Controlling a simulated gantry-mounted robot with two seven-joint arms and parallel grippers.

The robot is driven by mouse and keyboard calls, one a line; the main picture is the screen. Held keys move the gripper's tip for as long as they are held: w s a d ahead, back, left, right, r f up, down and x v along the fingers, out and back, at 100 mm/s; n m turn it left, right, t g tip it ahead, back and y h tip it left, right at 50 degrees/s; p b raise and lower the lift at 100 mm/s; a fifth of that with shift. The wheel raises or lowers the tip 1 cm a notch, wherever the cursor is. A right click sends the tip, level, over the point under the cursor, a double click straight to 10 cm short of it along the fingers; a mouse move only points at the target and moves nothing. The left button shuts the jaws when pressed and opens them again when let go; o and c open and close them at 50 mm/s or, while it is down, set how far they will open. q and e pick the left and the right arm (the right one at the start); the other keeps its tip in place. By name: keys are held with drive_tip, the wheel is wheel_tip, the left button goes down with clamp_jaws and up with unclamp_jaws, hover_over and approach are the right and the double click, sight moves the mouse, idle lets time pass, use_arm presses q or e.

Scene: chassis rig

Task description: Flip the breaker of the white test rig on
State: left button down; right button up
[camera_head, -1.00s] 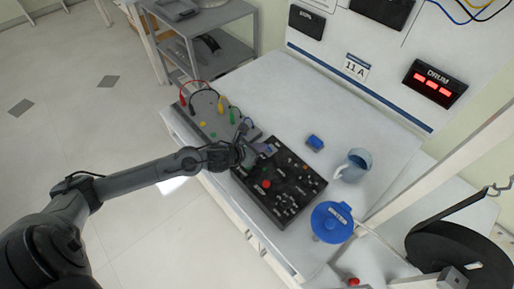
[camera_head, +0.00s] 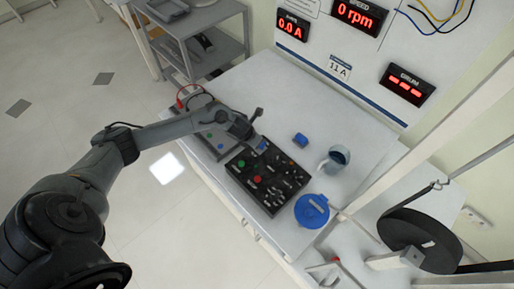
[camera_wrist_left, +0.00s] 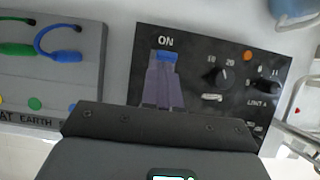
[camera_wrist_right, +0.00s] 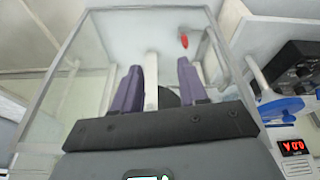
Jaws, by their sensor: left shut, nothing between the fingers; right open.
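The black control box (camera_head: 268,176) lies on the white bench. In the left wrist view the box (camera_wrist_left: 205,105) shows a blue breaker lever (camera_wrist_left: 168,56) just below the word ON. My left gripper (camera_wrist_left: 164,68) is shut and empty, its purple fingertips right at the lever; I cannot tell if they touch it. In the head view this gripper (camera_head: 260,143) is over the box's far left corner. The amps display (camera_head: 291,27) reads 0.0 A and the speed display (camera_head: 359,15) reads 0 rpm, both lit. My right gripper (camera_wrist_right: 158,75) is open and empty, away from the box.
A grey terminal board (camera_head: 212,138) with cables lies left of the box. A small blue block (camera_head: 300,139), a grey-blue mug (camera_head: 335,160) and a blue round lidlike object (camera_head: 312,210) are on the bench. A black wheel (camera_head: 420,240) stands at the right.

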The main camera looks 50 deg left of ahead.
use_arm(q)
drive_tip(key=shift+s, duration=0.15)
drive_tip(key=shift+r, duration=0.1)
drive_tip(key=shift+r+p, duration=0.6)
drive_tip(key=shift+r, duration=0.1)
drive_tip(key=shift+s+r+p, duration=0.3)
drive_tip(key=shift+p, duration=0.05)
drive_tip(key=s+p+v, duration=0.1)
drive_tip(key=v, duration=1.1)
drive_tip(key=shift+f+p, duration=0.2)
drive_tip(key=shift+p, duration=0.15)
